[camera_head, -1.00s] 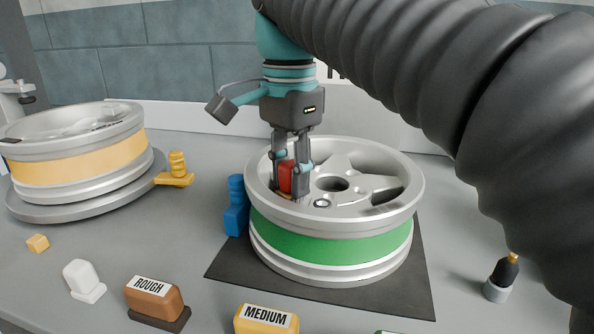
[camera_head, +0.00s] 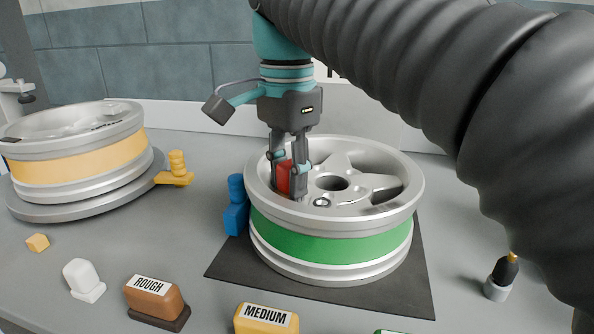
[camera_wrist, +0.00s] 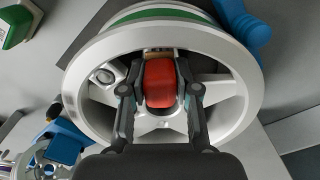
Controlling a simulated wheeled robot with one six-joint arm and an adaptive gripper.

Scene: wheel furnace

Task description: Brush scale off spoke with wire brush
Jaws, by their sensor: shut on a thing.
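My gripper (camera_head: 289,196) is shut on a red-handled brush (camera_head: 284,177), inside the near-left part of the wheel's face. In the wrist view the red handle (camera_wrist: 160,84) sits between the two fingers, with a tan strip at its far edge near the rim. The silver wheel (camera_head: 332,222) with a green band lies flat on a dark mat (camera_head: 318,290). Its spokes show in the wrist view, one spoke (camera_wrist: 213,90) to the right of the fingers. The brush's lower end is mostly hidden by the fingers and rim, so contact with a spoke cannot be told.
A blue tool (camera_head: 236,208) stands close against the wheel's left side. Another wheel with a yellow band (camera_head: 80,165) is at the left, with a yellow piece (camera_head: 176,170) beside it. Blocks marked ROUGH (camera_head: 155,298) and MEDIUM (camera_head: 266,319) stand in front. A dark bottle (camera_head: 502,275) is at the right.

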